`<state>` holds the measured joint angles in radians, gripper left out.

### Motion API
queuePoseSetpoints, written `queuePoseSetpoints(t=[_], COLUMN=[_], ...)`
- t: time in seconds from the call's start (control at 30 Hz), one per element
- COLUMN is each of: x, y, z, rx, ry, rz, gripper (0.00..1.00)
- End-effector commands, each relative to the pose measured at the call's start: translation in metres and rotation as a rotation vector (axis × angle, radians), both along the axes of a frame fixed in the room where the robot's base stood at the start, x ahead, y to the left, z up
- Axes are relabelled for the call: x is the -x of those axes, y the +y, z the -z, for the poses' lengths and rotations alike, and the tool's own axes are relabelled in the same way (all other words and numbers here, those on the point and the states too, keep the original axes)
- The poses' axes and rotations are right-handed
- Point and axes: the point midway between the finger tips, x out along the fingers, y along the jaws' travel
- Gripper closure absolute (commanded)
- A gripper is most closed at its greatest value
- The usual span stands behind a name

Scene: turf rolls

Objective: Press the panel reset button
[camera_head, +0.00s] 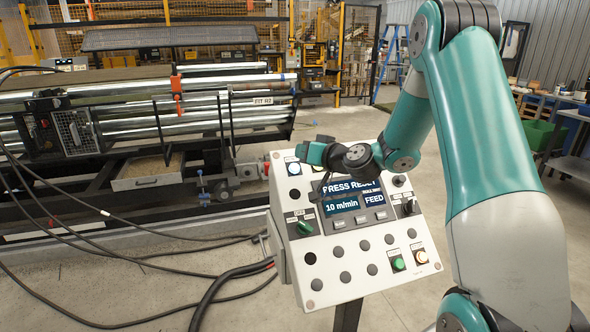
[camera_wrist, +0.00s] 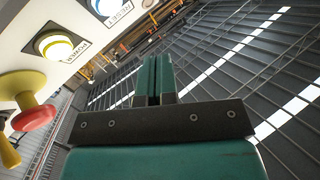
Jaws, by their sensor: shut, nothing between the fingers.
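The tilted grey-white control panel (camera_head: 325,250) carries a screen (camera_head: 352,196) reading "PRESS RESET", "10 m/min" and "FEED". A round pale-lit button with a blue rim (camera_head: 294,169) is at the panel's top left. In the wrist view, the button labelled RESET (camera_wrist: 105,7) is at the top edge, partly cut off. My gripper (camera_head: 301,152) is shut and empty, just above and right of that button in the head view. In the wrist view the teal fingers (camera_wrist: 154,62) are together, below and right of the button, apart from it in the picture. Their exact distance from the panel is unclear.
Beside RESET are a lit POWER button (camera_wrist: 55,45) and a red mushroom knob (camera_wrist: 34,117). Lower panel has a green button (camera_head: 398,263) and an orange-lit one (camera_head: 421,257). A roller machine (camera_head: 150,100) stands left; black cables (camera_head: 215,280) lie on the floor.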

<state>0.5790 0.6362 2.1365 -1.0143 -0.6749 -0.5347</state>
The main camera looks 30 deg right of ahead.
Motion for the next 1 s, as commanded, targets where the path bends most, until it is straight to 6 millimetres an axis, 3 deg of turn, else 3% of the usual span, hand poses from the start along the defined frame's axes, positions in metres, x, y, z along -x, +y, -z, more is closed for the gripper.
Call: queuePoseSetpoints(t=[0.2, 0.37, 1.0], x=[-0.018, -0.026, -0.029], y=[-0.005, -0.007, -0.008], z=[0.026, 0.034, 0.036], rx=[0.001, 0.0, 0.001], ry=[-0.001, 0.0, 0.0], rz=[-0.001, -0.001, 0.0], gripper=[1.0, 1.0, 1.0])
